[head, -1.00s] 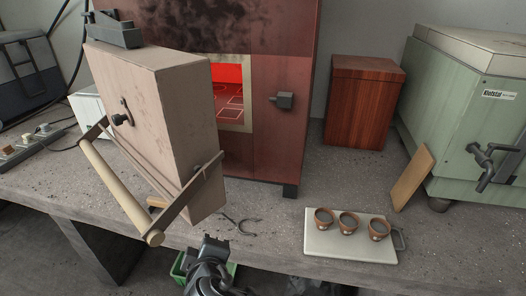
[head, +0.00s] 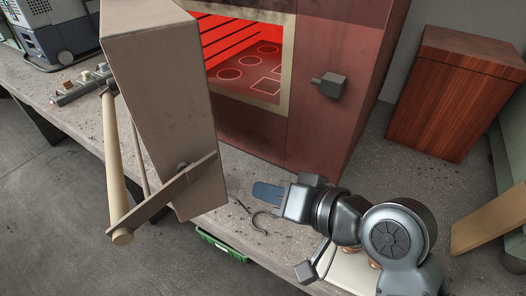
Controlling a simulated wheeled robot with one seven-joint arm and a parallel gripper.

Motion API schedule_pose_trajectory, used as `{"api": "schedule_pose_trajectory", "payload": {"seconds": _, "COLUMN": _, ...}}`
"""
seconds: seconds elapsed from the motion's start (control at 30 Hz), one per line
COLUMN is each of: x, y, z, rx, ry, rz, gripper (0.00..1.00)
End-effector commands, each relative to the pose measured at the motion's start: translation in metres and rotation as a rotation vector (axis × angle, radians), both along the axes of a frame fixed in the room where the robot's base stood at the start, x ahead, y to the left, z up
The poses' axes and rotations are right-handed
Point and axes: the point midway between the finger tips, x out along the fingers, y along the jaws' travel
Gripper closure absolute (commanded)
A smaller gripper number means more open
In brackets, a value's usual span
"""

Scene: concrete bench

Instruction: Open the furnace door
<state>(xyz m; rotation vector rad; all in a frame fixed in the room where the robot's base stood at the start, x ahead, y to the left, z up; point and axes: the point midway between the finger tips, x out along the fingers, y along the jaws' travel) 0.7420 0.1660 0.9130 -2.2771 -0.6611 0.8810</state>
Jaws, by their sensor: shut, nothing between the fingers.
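The furnace (head: 315,130) is a dark red cabinet with a beige-framed opening that glows red inside. Its thick beige door (head: 155,90) stands swung out to the left, seen nearly edge-on, and the opening is largely uncovered. A pale bar handle (head: 114,165) on dark brackets is on the door's outer side. My gripper (head: 268,192) is right of the door's lower edge, in front of the furnace, with blue fingers shut and empty. It appears apart from the door, though the exact gap is hard to tell.
A dark latch block (head: 333,85) sits on the furnace front. A wooden box (head: 455,95) stands at right, with a leaning board (head: 490,222) nearer. A pale tray (head: 350,268) is partly hidden by my arm. A curved metal tool (head: 258,222) lies on the bench; a green crate (head: 218,245) is below.

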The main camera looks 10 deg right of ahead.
Motion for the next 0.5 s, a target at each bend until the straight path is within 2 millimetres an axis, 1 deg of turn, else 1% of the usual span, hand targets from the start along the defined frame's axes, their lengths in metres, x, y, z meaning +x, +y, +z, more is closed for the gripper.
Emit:
{"api": "schedule_pose_trajectory", "payload": {"seconds": 0.03, "x": 0.005, "y": 0.002, "z": 0.005, "rx": -0.01, "ry": 0.001, "rz": 0.024, "gripper": 1.0}}
{"api": "schedule_pose_trajectory", "payload": {"seconds": 0.27, "x": 0.021, "y": 0.009, "z": 0.032, "rx": -0.042, "ry": 0.029, "rz": 0.147, "gripper": 1.0}}
{"api": "schedule_pose_trajectory", "payload": {"seconds": 0.4, "x": 0.03, "y": 0.009, "z": 0.054, "rx": -0.095, "ry": 0.055, "rz": 0.249, "gripper": 1.0}}
{"api": "schedule_pose_trajectory", "payload": {"seconds": 0.5, "x": 0.034, "y": 0.004, "z": 0.072, "rx": -0.159, "ry": 0.083, "rz": 0.333, "gripper": 1.0}}
